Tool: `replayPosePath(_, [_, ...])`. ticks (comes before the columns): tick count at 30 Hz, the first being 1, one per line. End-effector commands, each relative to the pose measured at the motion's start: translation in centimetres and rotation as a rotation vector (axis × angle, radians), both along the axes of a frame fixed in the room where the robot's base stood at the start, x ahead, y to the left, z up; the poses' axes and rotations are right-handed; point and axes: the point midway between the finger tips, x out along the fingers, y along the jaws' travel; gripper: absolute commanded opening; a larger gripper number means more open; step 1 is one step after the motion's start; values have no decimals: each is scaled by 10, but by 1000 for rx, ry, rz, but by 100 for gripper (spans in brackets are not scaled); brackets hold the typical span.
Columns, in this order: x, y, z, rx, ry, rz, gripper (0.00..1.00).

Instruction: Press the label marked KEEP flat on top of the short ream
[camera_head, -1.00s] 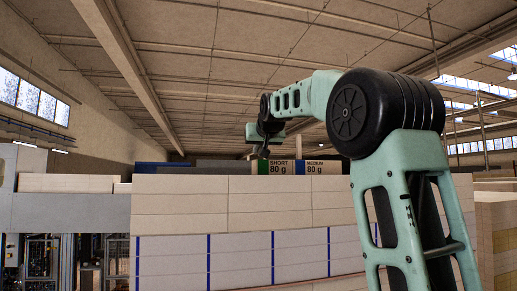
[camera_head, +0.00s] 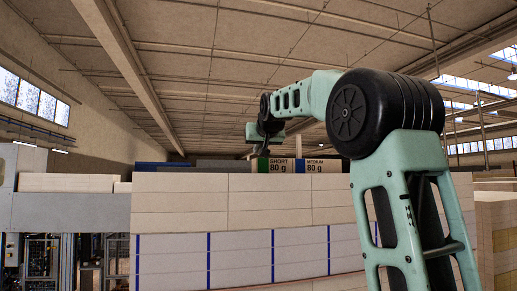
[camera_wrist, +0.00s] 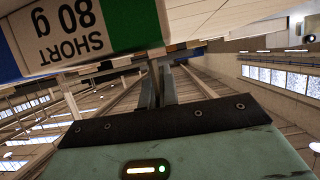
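The short ream (camera_head: 284,166), with a green band and the print SHORT 80 g, sits on top of the stack in the head view. In the wrist view the short ream (camera_wrist: 75,35) fills the upper left, its print upside down. My gripper (camera_head: 264,153) is small and dark at the short ream's left end in the head view. In the wrist view the fingers of my gripper (camera_wrist: 159,75) are close together beside the ream; whether they meet or pinch something thin is unclear. No label marked KEEP can be made out, and the ream's top is not clearly seen.
The medium ream (camera_head: 322,166), with a blue band, stands right of the short one. A large stack of pale reams (camera_head: 270,198) fills the middle below. Blue and dark packs (camera_head: 165,167) lie to the left. Machinery stands at lower left.

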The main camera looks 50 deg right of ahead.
Motion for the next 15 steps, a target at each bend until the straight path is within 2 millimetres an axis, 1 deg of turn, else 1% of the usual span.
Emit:
replayPosePath(6, [0, 0, -7, 0, 0, 0, 0])
replayPosePath(15, [0, 0, -8, 0, 0, 0, 0])
